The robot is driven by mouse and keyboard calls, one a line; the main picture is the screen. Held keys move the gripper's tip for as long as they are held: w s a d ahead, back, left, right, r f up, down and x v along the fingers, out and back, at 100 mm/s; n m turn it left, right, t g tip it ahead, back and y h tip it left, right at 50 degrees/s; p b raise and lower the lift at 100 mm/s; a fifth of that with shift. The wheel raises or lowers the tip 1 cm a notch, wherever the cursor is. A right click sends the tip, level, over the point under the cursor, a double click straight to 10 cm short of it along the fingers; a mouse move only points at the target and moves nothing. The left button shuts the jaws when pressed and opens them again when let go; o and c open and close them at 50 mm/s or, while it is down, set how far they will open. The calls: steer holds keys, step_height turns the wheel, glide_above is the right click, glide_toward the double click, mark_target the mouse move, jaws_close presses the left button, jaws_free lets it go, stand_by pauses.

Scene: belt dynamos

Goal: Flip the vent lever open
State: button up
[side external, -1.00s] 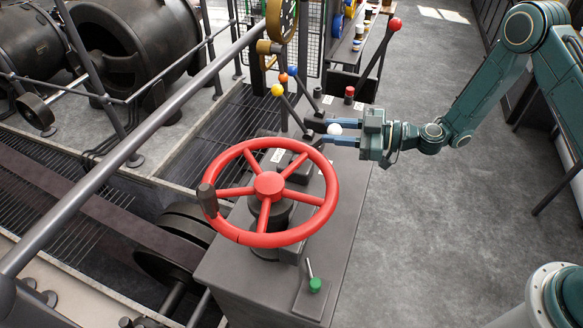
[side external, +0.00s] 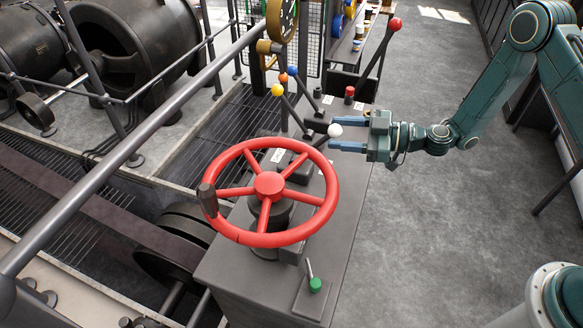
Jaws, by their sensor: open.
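A white-knobbed lever (side external: 335,130) stands on the console, its dark shaft leaning to the right. I cannot read which lever is labelled as the vent lever. My gripper (side external: 333,133) reaches in from the right, level with the white knob. It is open, with one blue finger on the far side of the knob and one on the near side. The fingertips end about at the knob, and a gap shows between them. I cannot tell whether either finger touches it.
A large red handwheel (side external: 268,187) stands in front of the levers. Yellow (side external: 278,90), orange (side external: 283,78) and blue (side external: 292,71) knobs are close to the left. A tall red-knobbed lever (side external: 395,24) rises behind. A green-knobbed switch (side external: 315,285) is nearest. Open floor (side external: 440,230) lies right.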

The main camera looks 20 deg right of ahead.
steer(key=shift+v, duration=2.95)
steer(key=s+a+r+g+h, duration=0.2)
steer(key=s+r+g+h, duration=0.35)
steer(key=s+r, duration=0.5)
steer(key=s+d+r+m+h, duration=0.3)
steer(key=s+d+m, duration=0.3)
steer(key=s, duration=0.3)
steer(key=s+d+r+m+h, duration=0.4)
steer(key=s+d+r+m, duration=0.2)
steer(key=s, duration=0.3)
steer(key=shift+s+d+m+t, duration=0.25)
steer(key=shift+s+m+t, duration=0.1)
steer(key=shift+m, duration=0.15)
steer(key=shift+w+r+h, duration=0.1)
steer(key=shift+h, duration=0.15)
